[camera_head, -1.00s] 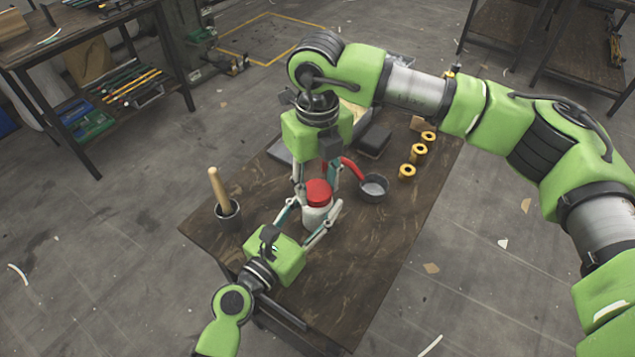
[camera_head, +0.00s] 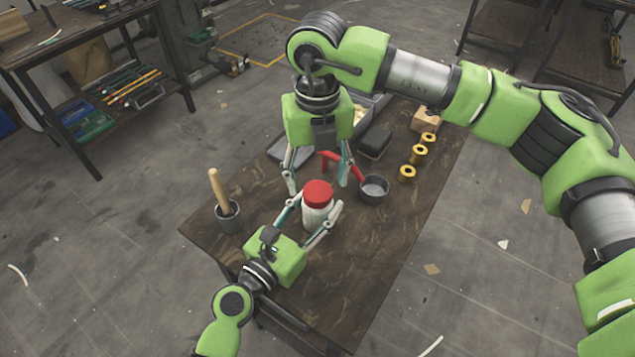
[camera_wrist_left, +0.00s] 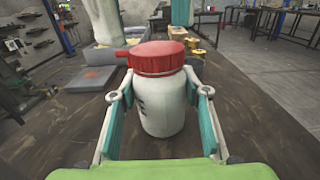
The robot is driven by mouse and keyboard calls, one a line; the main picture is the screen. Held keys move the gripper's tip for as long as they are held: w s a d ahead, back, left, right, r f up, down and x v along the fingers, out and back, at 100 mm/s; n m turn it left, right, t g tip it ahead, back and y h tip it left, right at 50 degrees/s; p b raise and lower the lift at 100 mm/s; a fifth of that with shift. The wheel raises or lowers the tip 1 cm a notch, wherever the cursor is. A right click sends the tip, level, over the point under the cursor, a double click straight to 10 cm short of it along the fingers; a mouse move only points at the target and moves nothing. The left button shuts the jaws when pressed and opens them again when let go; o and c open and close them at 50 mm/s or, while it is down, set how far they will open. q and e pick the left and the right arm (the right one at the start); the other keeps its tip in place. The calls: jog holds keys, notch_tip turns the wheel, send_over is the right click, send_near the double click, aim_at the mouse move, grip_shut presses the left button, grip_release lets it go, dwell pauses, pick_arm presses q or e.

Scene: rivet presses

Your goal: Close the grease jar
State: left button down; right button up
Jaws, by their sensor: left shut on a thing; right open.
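The grease jar (camera_head: 317,217) is a white jar standing upright on the wooden table. Its red lid (camera_head: 318,193) sits on its top. In the left wrist view the jar (camera_wrist_left: 162,107) stands between my fingers and the lid (camera_wrist_left: 157,58) looks level on it. Whether it is screwed tight cannot be told. My left gripper (camera_head: 309,217) is shut around the jar's white body from the front. My right gripper (camera_head: 318,178) is open and empty, pointing down behind and above the lid, apart from it.
A metal cup with a wooden handle (camera_head: 217,188) stands at left. A grey pot (camera_head: 374,189) with a red handle (camera_head: 349,164) is behind right. Yellow spools (camera_head: 408,172), a dark box (camera_head: 375,142) and a grey tray (camera_head: 290,150) lie farther back. The front right of the table is clear.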

notch_tip(320, 180, up, 10)
jog(key=shift+f, duration=0.25)
pick_arm(q)
jog(key=c, duration=1.1)
grip_release()
jog(key=v, duration=1.2)
pick_arm(e)
jog(key=shift+f, duration=0.1)
